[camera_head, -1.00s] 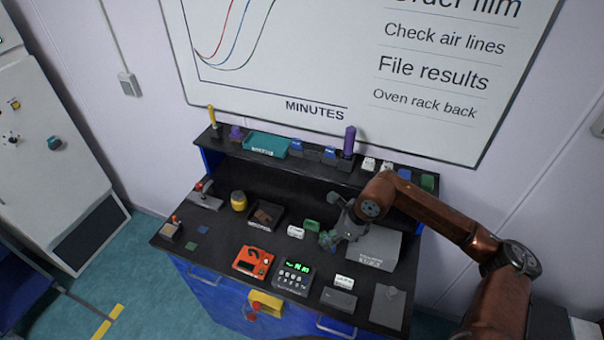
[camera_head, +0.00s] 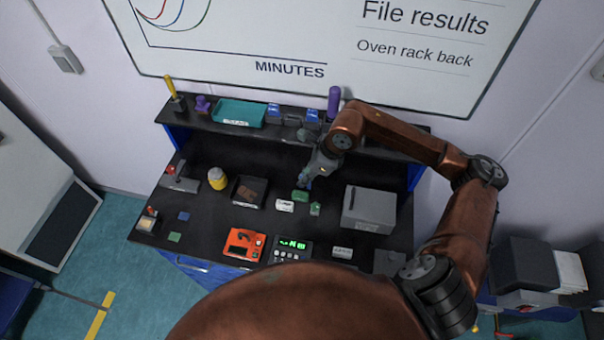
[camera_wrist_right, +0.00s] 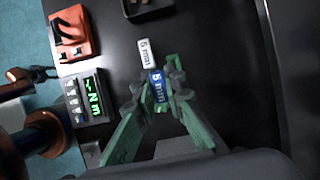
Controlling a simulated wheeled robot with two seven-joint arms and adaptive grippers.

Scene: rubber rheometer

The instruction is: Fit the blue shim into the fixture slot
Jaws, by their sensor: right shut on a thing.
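The shim is hardly visible in the head view. I cannot make out the fixture slot. My left gripper is not in view.
A grey box (camera_head: 369,210) stands to the right. A black tray (camera_head: 236,202) holding a brown piece, and a yellow jar (camera_head: 217,179), are to the left. An orange device (camera_head: 243,245) and a meter (camera_head: 291,247) are in front. A shelf (camera_head: 240,132) runs behind.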

